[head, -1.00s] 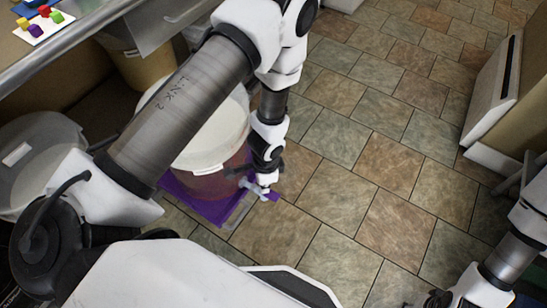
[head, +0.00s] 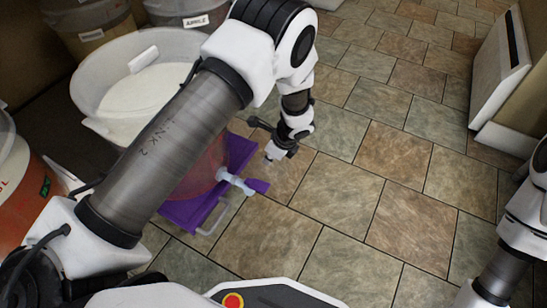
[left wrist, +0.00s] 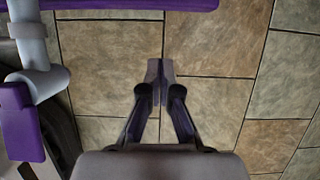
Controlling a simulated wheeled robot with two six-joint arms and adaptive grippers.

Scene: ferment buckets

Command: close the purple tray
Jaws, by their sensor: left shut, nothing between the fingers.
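The purple tray (head: 242,152) lies low at the floor under a reddish bucket (head: 205,172), with a grey handle (head: 212,220) at its front edge. My left arm hides much of both. The bucket has a white spigot with a purple tap lever (head: 257,185), which juts out over the tray's front edge. My left gripper (head: 270,153) is shut and empty, above the floor just to the right of the tray. In the left wrist view its fingertips (left wrist: 159,70) meet over bare tiles, with the tap lever (left wrist: 20,122) at left. My right gripper is out of the head view.
A large white bucket (head: 110,62) stands at upper left, with labelled buckets (head: 192,18) behind it. A reddish bucket (head: 22,195) is at far left. A white panel (head: 497,75) stands at upper right. The tiled floor (head: 400,160) between is clear.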

